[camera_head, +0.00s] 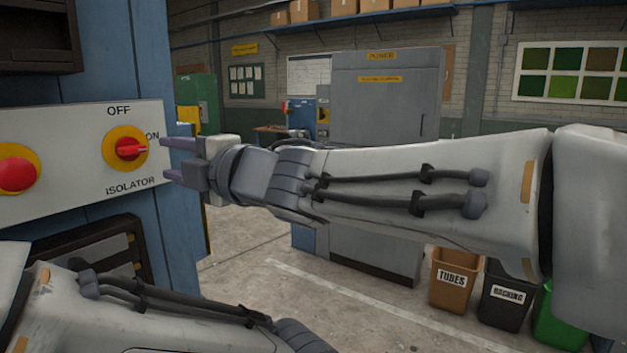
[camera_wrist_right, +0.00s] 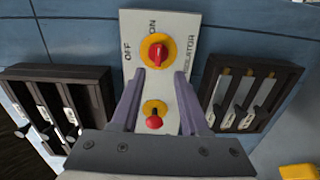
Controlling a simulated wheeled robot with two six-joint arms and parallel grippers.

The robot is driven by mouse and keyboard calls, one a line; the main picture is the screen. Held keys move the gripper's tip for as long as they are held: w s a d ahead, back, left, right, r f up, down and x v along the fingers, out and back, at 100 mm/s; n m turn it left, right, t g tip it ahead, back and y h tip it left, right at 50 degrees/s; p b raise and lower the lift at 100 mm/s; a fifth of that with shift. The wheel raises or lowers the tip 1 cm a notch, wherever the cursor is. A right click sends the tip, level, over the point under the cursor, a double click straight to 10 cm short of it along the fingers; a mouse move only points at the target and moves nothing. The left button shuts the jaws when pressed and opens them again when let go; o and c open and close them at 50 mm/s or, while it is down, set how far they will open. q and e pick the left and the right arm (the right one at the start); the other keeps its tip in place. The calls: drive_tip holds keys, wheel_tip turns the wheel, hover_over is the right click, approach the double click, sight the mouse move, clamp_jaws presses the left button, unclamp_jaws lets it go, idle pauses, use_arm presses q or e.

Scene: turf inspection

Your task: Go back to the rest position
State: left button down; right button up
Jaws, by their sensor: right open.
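My right gripper (camera_head: 166,159) reaches in from the right with its fingers toward the isolator panel (camera_head: 70,190). In the right wrist view my right gripper (camera_wrist_right: 160,76) is open and empty, its two fingers apart. The red isolator handle (camera_head: 130,149) sits on a yellow disc, turned toward ON. It also shows in the right wrist view (camera_wrist_right: 157,52), just beyond the fingertips and apart from them. My left forearm crosses the bottom left of the head view; its gripper is out of the picture.
A red push button (camera_head: 17,175) sits on the same panel, on a blue cabinet (camera_head: 120,60). A grey cabinet (camera_head: 385,110) stands behind my right arm. Several bins, one brown (camera_head: 453,280), stand at the lower right. Floor (camera_head: 240,255) between is open.

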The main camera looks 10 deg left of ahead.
drive_tip(key=d+f+m+h, duration=1.1)
drive_tip(key=d+f+m, duration=0.5)
drive_tip(key=d+f, duration=0.55)
drive_tip(key=s+d+f+m+g+h, duration=0.2)
drive_tip(key=s+d+f+m+g, duration=0.1)
drive_tip(key=s+d+f, duration=0.3)
drive_tip(key=s+d+f+m+g+h, duration=0.2)
drive_tip(key=s+d+f+m+g, duration=0.2)
drive_tip(key=s+f, duration=0.4)
drive_tip(key=s+d, duration=0.1)
drive_tip(key=s, duration=0.2)
drive_tip(key=shift+s+d+m+h, duration=0.15)
drive_tip(key=shift+d+m+h, duration=0.15)
drive_tip(key=shift+d+m, duration=0.1)
